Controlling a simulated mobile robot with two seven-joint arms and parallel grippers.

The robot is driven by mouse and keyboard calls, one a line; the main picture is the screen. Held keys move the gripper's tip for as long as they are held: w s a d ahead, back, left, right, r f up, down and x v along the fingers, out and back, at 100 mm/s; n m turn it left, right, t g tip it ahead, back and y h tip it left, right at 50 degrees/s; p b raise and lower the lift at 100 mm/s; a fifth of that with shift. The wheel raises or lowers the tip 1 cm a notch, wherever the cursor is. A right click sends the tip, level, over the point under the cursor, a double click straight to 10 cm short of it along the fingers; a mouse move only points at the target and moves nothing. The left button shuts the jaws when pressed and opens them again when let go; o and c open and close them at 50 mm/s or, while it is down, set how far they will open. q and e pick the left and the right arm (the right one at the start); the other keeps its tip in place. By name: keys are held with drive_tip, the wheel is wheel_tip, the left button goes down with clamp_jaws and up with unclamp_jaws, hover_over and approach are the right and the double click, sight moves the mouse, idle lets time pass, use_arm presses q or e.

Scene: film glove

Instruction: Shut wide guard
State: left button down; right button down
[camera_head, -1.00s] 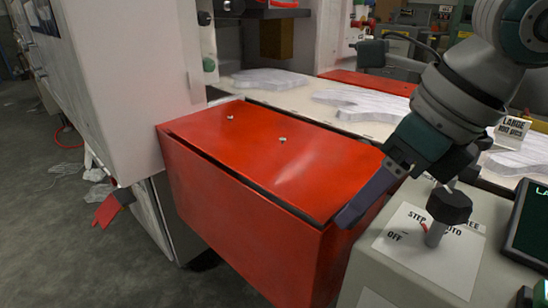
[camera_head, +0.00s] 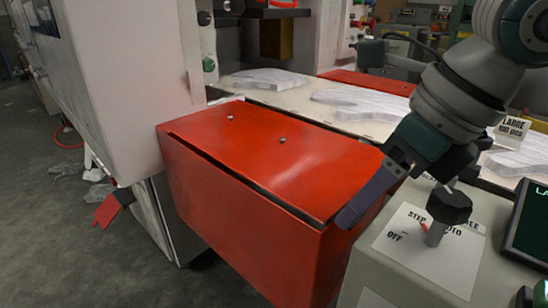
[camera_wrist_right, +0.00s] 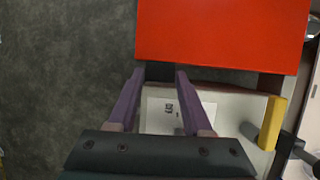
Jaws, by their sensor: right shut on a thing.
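The wide guard (camera_head: 250,225) is a large red box-like cover in the middle of the head view. A dark gap runs between its top plate and its front panel. My right gripper (camera_head: 346,216) is at the guard's right front corner, with purple fingers against its upper edge. In the right wrist view the red guard (camera_wrist_right: 222,32) lies just beyond the fingertips of my right gripper (camera_wrist_right: 160,76). The fingers stand a little apart there, shut on the guard's edge, and the exact contact is hard to make out. My left gripper is not in view.
A control panel (camera_head: 425,255) with a black selector knob (camera_head: 449,206) stands close to the right of my gripper. White glove-shaped sheets (camera_head: 360,104) lie on the pale belt (camera_head: 300,97) behind the guard. A white machine cabinet (camera_head: 135,90) stands at left. Grey floor (camera_head: 60,230) is open at lower left.

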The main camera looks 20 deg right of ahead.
drive_tip(key=shift+a+f+h+b, duration=0.15)
drive_tip(key=shift+f+h+b, duration=0.25)
drive_tip(key=shift+f+b, duration=0.65)
drive_tip(key=shift+s, duration=0.15)
drive_tip(key=shift+c, duration=1.6)
unclamp_jaws()
drive_tip(key=shift+r, duration=0.1)
